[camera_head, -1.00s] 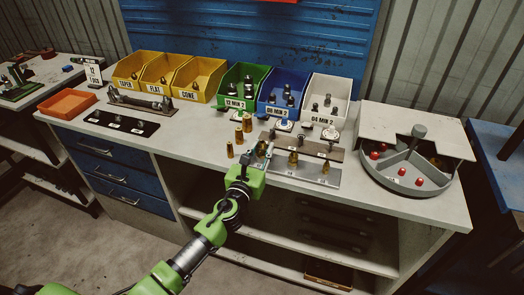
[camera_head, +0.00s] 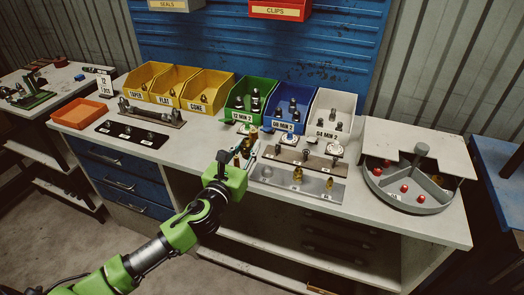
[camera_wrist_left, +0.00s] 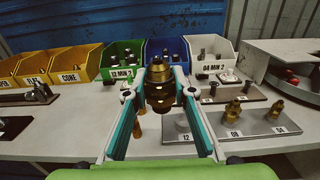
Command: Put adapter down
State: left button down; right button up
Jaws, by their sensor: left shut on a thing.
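My left gripper (camera_head: 246,155) is shut on a brass adapter (camera_wrist_left: 159,84), upright between its fingertips in the left wrist view (camera_wrist_left: 157,92). In the head view it is above the bench, left of the grey plate (camera_head: 315,187). The plate carries brass adapters at its 08 (camera_wrist_left: 233,108) and 04 (camera_wrist_left: 275,108) places; its 12 place (camera_wrist_left: 182,125) shows no brass adapter. Other brass pieces stand on the bench, partly hidden behind the left finger (camera_wrist_left: 137,130). My right gripper is out of view.
Yellow bins (camera_head: 207,92), a green bin (camera_head: 248,99), a blue bin (camera_head: 287,104) and a white bin (camera_head: 331,111) line the back. A round divided tray (camera_head: 415,206) with red pieces stands right. A black strip (camera_head: 132,134) lies left.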

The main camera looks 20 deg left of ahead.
pick_arm(q)
jog(key=s+a+r, duration=0.3)
jog(key=s+a, duration=0.2)
jog(key=s, duration=0.1)
jog(key=s+d+f, duration=0.1)
jog(key=s+d, duration=0.4)
jog(key=s, duration=0.5)
jog(key=s+d+f, duration=0.2)
jog(key=s+d, duration=0.3)
jog(key=s, duration=0.5)
jog(key=shift+s+d+f+y+b, duration=0.15)
jog(key=shift+f+y+b, duration=0.15)
jog(key=shift+b, duration=0.1)
